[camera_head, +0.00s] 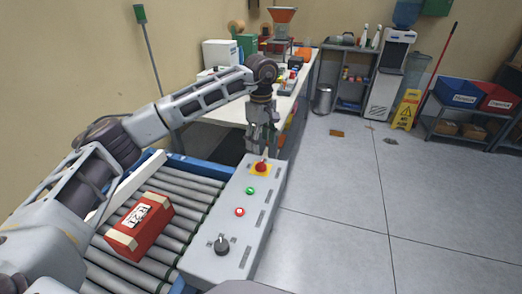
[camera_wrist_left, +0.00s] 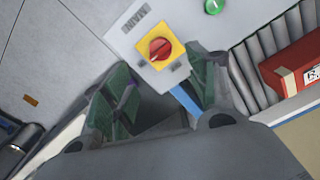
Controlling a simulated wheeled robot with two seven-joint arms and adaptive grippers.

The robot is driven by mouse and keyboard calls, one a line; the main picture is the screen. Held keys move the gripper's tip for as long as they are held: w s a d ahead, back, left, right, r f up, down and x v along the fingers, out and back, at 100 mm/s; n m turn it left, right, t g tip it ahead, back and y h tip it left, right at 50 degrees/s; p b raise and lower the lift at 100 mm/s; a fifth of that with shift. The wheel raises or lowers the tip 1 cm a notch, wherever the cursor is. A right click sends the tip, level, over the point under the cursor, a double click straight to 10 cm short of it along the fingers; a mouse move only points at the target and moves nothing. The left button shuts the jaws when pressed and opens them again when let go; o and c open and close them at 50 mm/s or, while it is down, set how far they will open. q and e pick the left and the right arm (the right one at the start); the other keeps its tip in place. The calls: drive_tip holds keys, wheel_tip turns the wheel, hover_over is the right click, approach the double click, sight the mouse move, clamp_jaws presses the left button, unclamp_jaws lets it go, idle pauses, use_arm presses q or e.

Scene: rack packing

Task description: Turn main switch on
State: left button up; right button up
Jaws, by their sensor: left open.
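The main switch (camera_head: 261,167) is a red rotary knob on a yellow square plate at the far end of the grey control panel (camera_head: 208,215). In the left wrist view the red knob (camera_wrist_left: 160,49) sits below a "MAIN" label. My left gripper (camera_head: 262,148) points down just above and behind the switch in the head view. In the left wrist view its open green-padded fingers (camera_wrist_left: 160,80) stand either side of the switch's near edge, with nothing between them. I cannot tell whether they touch the panel. My right gripper is not in view.
The panel also has a green button (camera_head: 250,190), a red button (camera_head: 239,212) and a black knob (camera_head: 221,246). A roller conveyor (camera_head: 180,192) with a red box (camera_head: 140,226) runs to the left. A cluttered white table (camera_head: 226,113) stands behind.

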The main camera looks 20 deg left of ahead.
use_arm(q)
drive_tip(key=shift+r, duration=1.25)
wheel_tip(320, 180, up, 22)
drive_tip(key=p, duration=2.2)
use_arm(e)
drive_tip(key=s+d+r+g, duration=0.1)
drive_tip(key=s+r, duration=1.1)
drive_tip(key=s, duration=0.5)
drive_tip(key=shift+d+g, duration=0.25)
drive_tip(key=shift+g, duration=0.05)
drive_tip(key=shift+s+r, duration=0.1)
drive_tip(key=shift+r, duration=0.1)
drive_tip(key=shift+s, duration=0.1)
